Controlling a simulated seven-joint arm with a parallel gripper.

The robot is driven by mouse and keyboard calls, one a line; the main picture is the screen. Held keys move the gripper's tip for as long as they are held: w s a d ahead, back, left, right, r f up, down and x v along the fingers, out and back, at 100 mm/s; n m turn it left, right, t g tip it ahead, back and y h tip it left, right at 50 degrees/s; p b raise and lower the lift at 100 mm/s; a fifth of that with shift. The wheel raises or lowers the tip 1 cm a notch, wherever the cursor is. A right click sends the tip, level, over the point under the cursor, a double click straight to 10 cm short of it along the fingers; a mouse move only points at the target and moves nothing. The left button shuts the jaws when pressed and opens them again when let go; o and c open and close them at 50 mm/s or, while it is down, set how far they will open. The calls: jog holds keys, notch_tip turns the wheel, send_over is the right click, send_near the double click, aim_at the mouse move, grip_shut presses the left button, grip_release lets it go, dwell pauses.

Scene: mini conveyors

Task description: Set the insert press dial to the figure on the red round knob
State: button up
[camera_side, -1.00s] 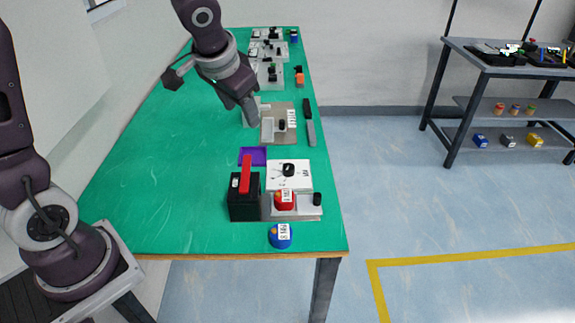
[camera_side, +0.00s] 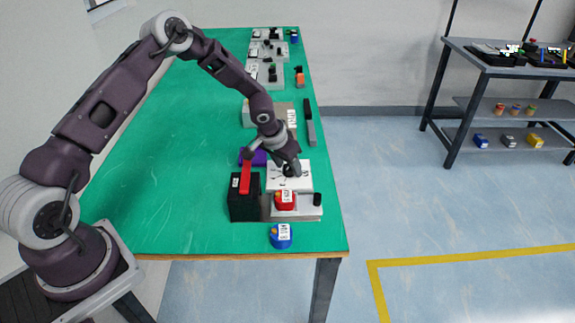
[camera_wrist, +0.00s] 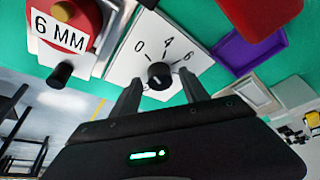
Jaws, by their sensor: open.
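The insert press dial is a black knob (camera_wrist: 159,75) on a white plate (camera_wrist: 135,64); 0, 4 and 6 are readable around it. A small pale mark shows on the knob, but its exact setting is unclear. The red round knob (camera_wrist: 72,14) carries a label reading 6 MM; in the side view it sits on the grey press base (camera_side: 285,203). My gripper (camera_wrist: 160,92) is open and empty, its two fingers on either side of the dial knob in the wrist view. In the side view my gripper (camera_side: 290,170) is low over the plate and partly hides the dial.
A black box with a red lever (camera_side: 245,178) stands left of the red knob. A small black knob (camera_side: 317,199) is to its right. A blue labelled knob (camera_side: 280,238) lies in front. A purple tray (camera_wrist: 250,52) is beside the plate.

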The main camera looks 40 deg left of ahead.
grip_shut()
dwell(0.3)
jog(key=m+h, duration=0.1)
jog(key=m, duration=0.3)
jog(key=shift+a+h, duration=0.15)
jog(key=shift+h, duration=0.25)
jog(key=m, duration=0.2)
jog(key=m+g+h, duration=0.1)
jog(key=m, duration=0.1)
jog(key=shift+a+m+h, duration=0.1)
jog(key=shift+m+h, duration=0.2)
jog(key=m+g+h, duration=0.1)
jog(key=m, duration=0.3)
jog(key=shift+w+m, duration=0.15)
jog(key=shift+m, duration=0.15)
jog(key=shift+w+a+m+g, duration=0.1)
jog(key=shift+m+g, duration=1)
jog(key=shift+m, duration=1.1)
grip_release()
